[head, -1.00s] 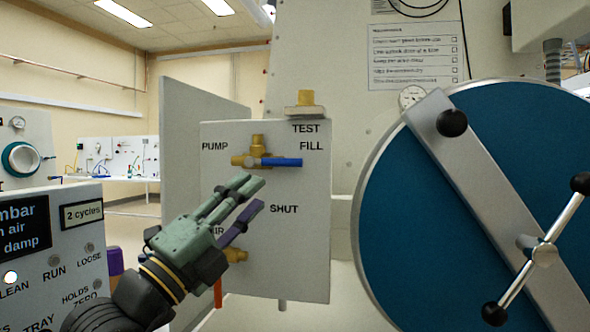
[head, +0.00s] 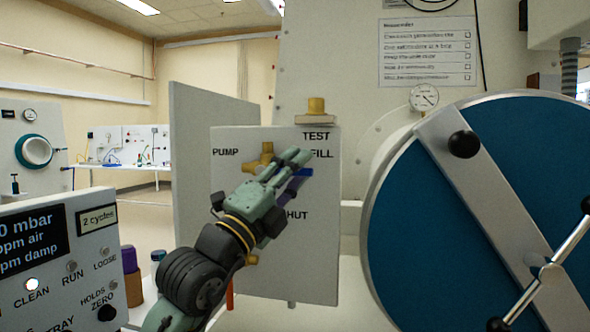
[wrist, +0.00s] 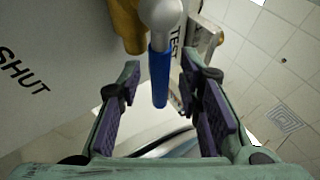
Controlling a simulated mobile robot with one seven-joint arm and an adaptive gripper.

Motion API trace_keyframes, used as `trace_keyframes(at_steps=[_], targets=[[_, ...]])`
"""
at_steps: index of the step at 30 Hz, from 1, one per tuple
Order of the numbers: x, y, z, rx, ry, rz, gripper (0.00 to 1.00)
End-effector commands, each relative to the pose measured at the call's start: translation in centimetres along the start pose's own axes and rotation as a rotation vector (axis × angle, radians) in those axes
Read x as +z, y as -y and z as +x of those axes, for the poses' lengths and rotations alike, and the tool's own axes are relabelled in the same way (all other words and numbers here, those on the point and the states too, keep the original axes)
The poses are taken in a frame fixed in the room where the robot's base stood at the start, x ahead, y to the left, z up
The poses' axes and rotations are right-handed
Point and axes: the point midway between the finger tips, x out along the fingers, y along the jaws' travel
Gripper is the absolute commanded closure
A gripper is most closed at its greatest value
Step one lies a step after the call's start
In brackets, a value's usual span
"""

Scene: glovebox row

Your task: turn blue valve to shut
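The blue valve handle (wrist: 159,78) sits between my two fingers in the wrist view, with gaps on both sides. Its grey hub and brass body (wrist: 128,22) are just beyond. In the head view the brass valve body (head: 262,158) is on the white panel (head: 322,250). The blue handle (head: 303,173) points right, below FILL, and is mostly hidden by my gripper (head: 302,162). My gripper is open, its fingers reaching up and right over the handle. The SHUT label (wrist: 22,70) is at left in the wrist view; in the head view my gripper partly covers it.
A large blue round door (head: 420,230) with a metal bar and black knobs is close at the right. A brass fitting (head: 316,106) tops the panel. A control box (head: 60,260) stands at the lower left.

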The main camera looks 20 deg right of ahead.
Motion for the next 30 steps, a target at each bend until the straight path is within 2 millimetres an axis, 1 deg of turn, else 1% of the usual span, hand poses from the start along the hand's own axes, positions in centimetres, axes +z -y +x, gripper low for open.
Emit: trace_keyframes(at_steps=[2,16,30], targets=[[0.00,0.00,-0.02,0.000,0.000,0.000,0.69],[0.00,0.02,-0.04,0.000,0.000,0.000,1.00],[0.01,0.03,-0.04,0.000,0.000,0.001,1.00]])
